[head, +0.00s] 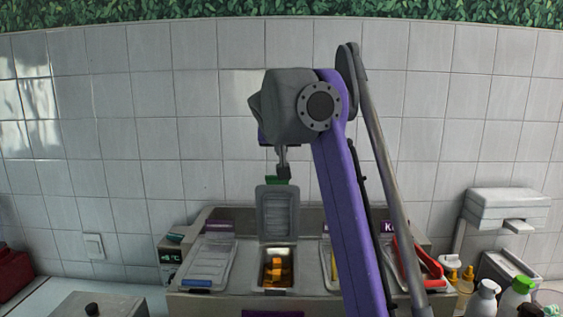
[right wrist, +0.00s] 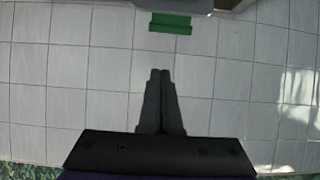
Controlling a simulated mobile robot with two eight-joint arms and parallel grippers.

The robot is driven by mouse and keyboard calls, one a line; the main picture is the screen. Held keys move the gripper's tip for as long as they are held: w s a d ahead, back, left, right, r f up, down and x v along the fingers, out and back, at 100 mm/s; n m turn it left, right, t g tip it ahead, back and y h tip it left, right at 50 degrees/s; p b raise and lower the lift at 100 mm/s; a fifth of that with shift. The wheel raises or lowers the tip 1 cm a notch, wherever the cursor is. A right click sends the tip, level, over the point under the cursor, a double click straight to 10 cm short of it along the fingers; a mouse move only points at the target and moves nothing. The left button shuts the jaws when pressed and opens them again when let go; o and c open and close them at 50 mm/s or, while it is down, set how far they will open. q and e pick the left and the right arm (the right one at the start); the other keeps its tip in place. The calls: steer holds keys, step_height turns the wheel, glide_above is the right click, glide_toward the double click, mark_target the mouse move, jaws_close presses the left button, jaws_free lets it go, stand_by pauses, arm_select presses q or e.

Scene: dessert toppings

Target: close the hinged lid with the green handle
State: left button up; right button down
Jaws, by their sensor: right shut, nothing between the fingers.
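The hinged lid (head: 277,212) stands open and upright at the back of its compartment in the head view. Its green handle (head: 272,181) is at the top edge and also shows in the right wrist view (right wrist: 170,22). The compartment below is open and holds orange pieces (head: 277,269). My right gripper (head: 284,172) hangs just above the handle in the head view, fingers pointing down. In the right wrist view its fingertips (right wrist: 160,75) are together and empty, with a gap between them and the handle. My left gripper is in no view.
A closed lid with a blue handle (head: 197,283) lies to the left. A lid with a red handle (head: 429,259) is to the right, partly behind my right arm. The tiled wall (head: 150,130) stands close behind the topping station. Bottles (head: 484,298) stand at the far right.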

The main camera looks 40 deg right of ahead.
steer(key=w+d+f, duration=0.1)
steer(key=f, duration=0.1)
steer(key=w+d+f, duration=0.1)
steer(key=f, duration=0.1)
steer(key=w+f+b, duration=0.1)
steer(key=f, duration=0.1)
steer(key=shift+w+d+f, duration=0.15)
steer(key=shift+w+d, duration=0.05)
steer(key=shift+d, duration=0.2)
steer(key=shift+s, duration=0.2)
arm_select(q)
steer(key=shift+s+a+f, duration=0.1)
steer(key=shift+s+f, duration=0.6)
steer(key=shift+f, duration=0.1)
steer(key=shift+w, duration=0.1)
arm_select(e)
steer(key=shift+w, duration=0.15)
